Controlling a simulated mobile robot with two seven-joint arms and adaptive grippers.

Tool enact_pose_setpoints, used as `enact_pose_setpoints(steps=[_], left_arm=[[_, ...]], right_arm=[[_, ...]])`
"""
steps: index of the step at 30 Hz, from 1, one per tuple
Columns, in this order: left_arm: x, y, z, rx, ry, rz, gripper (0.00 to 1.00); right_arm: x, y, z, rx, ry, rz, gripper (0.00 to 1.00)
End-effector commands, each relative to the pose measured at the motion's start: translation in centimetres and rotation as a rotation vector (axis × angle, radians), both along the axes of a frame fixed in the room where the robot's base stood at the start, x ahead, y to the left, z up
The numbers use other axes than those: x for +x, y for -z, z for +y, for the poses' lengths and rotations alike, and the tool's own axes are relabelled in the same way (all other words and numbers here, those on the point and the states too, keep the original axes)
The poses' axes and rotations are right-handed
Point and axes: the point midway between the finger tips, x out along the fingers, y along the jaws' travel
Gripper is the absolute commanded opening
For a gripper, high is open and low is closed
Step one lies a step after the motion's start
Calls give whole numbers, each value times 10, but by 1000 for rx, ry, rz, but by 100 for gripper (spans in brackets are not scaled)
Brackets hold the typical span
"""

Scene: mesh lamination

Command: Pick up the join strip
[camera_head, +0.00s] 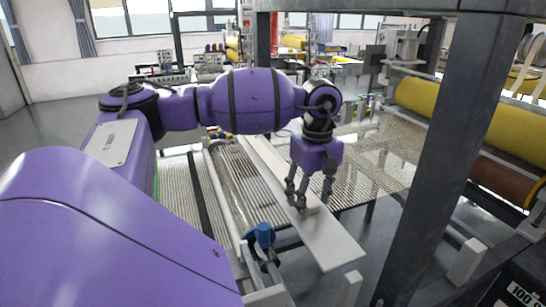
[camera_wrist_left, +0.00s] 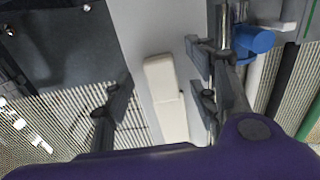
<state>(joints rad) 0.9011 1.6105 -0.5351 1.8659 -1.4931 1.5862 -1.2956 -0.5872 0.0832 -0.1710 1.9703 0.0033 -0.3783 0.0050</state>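The join strip looks to be the cream, round-cornered bar (camera_wrist_left: 166,95) lying flat on the long white board (camera_head: 335,244). In the head view it is mostly hidden behind my fingers, with only a small pale part showing. My left gripper (camera_head: 311,203) points down over the board, low and near the bar. In the left wrist view the fingers of my left gripper (camera_wrist_left: 160,82) are spread, one on each side of the bar, with gaps to it. I cannot tell how high the fingertips are above the board. My right gripper is not in view.
A woven mesh (camera_head: 372,160) stretches behind and beside the board. A blue fitting (camera_head: 264,235) stands just left of the board. A dark post (camera_head: 450,150) rises to the right, with a yellow roll (camera_head: 470,115) behind it.

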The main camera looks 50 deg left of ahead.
Motion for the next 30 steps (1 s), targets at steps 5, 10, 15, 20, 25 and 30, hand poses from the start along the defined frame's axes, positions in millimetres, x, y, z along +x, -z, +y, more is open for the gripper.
enact_pose_setpoints(steps=[5,10,15,20,25,30], left_arm=[[0,0,0,0,0,0,31],[0,0,0,0,0,1,8],[0,0,0,0,0,1,0],[0,0,0,0,0,2,0],[1,-10,0,0,0,0,0],[0,-34,-2,2,2,-1,0]], right_arm=[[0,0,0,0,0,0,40],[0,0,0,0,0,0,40],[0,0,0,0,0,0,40],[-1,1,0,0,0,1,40],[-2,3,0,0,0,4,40],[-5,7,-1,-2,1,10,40]])
